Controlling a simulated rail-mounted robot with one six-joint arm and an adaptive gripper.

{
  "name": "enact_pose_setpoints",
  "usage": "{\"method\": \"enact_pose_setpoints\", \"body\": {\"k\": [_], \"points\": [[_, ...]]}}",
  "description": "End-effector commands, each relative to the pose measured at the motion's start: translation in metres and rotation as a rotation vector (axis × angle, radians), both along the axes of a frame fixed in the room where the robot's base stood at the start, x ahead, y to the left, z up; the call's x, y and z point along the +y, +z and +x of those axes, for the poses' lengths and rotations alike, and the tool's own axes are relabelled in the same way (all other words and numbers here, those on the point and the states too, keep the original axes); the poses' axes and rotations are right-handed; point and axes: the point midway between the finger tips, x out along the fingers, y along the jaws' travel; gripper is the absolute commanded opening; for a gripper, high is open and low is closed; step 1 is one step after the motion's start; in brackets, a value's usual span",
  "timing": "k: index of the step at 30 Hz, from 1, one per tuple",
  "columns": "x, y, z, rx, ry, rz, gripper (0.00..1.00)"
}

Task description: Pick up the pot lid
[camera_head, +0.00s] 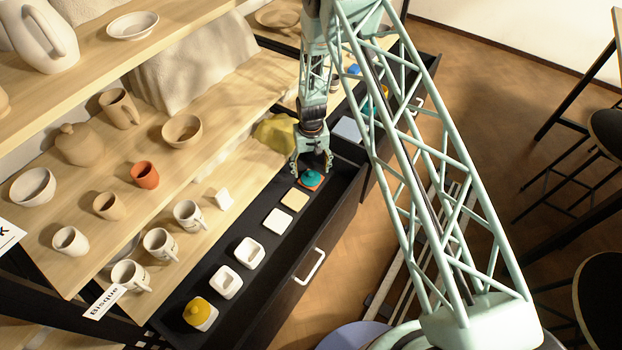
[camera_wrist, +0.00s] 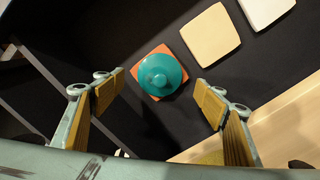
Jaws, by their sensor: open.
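The pot lid, as far as I can tell, is a teal, round, knobbed piece (camera_head: 311,179) lying on an orange square tile in the black drawer. In the wrist view the teal lid (camera_wrist: 160,74) lies between and beyond my two fingers, with the orange tile (camera_wrist: 141,65) showing around it. My gripper (camera_head: 312,170) is above the lid, pointing down, with its fingers spread. In the wrist view my gripper (camera_wrist: 158,98) is open and empty, and the lid looks apart from both fingers. A yellow knobbed piece (camera_head: 196,313) sits on a white tile at the drawer's near end.
The open black drawer (camera_head: 287,276) holds a row of pale tiles and dishes, including a tan tile (camera_head: 294,199). Wooden shelves with cups and bowls, such as an orange cup (camera_head: 145,174), stand left. A yellow lump (camera_head: 276,132) is close left of my gripper.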

Motion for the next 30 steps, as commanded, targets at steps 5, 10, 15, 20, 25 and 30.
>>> {"method": "enact_pose_setpoints", "body": {"k": [5, 10, 15, 20, 25, 30], "points": [[-0.001, -0.022, 0.000, 0.002, 0.000, 0.000, 0.65], [0.000, -0.035, 0.001, 0.000, 0.000, 0.000, 0.65], [0.000, -0.040, 0.001, 0.000, 0.000, 0.000, 0.65], [0.000, -0.039, 0.001, 0.000, 0.000, 0.000, 0.65], [0.000, -0.039, 0.001, 0.000, 0.000, 0.000, 0.65], [0.000, -0.039, 0.001, 0.001, 0.000, 0.000, 0.65]]}}
